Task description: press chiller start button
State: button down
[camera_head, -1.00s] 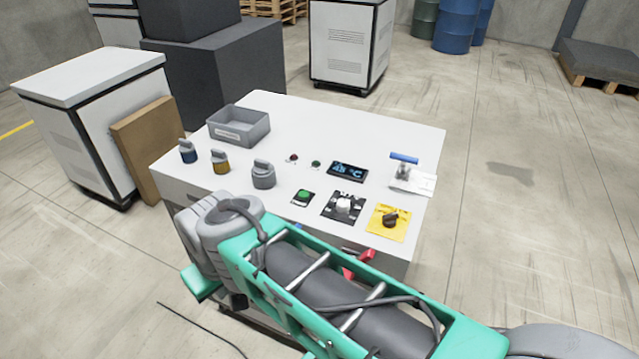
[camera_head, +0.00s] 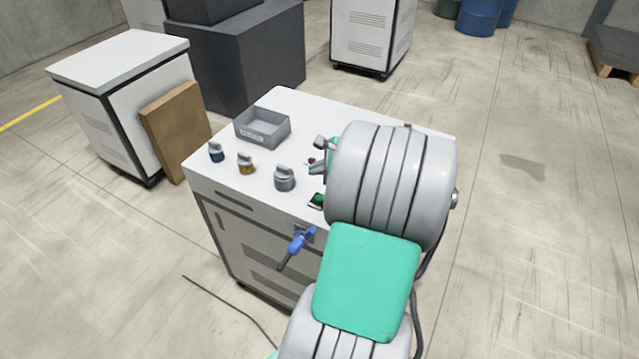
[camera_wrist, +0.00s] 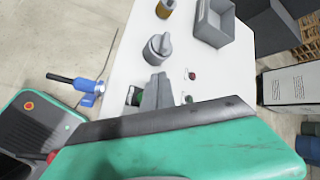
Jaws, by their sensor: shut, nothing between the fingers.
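The green chiller start button (camera_head: 317,199) sits on a dark square plate on the white cabinet top (camera_head: 285,105), partly covered by my arm. In the wrist view the green button (camera_wrist: 136,97) shows as a small patch beside my gripper (camera_wrist: 157,90). The gripper's grey fingers are closed together and empty, over the cabinet top close to the button. In the head view my gripper (camera_head: 318,157) shows only in part, left of my large grey wrist joint. I cannot tell how high the fingertips are or whether they touch anything.
My arm hides the right-hand controls.

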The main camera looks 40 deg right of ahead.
jog(key=shift+s+d+r+m, duration=0.1)
jog(key=shift+s+d+m, duration=0.05)
jog(key=shift+d+m, duration=0.25)
jog(key=shift+s+d+r+m, duration=0.15)
jog(key=shift+d+m, duration=0.15)
jog(key=shift+d, duration=0.15)
jog(key=shift+f, duration=0.15)
jog(key=b, duration=0.7)
send_over(320, 198)
jog(key=s, duration=0.1)
notch_tip(320, 198, down, 7)
jog(key=shift+r, duration=0.1)
jog(key=shift+f+b, duration=0.4)
jog(key=shift+f, duration=0.55)
jog(key=shift+f, duration=0.4)
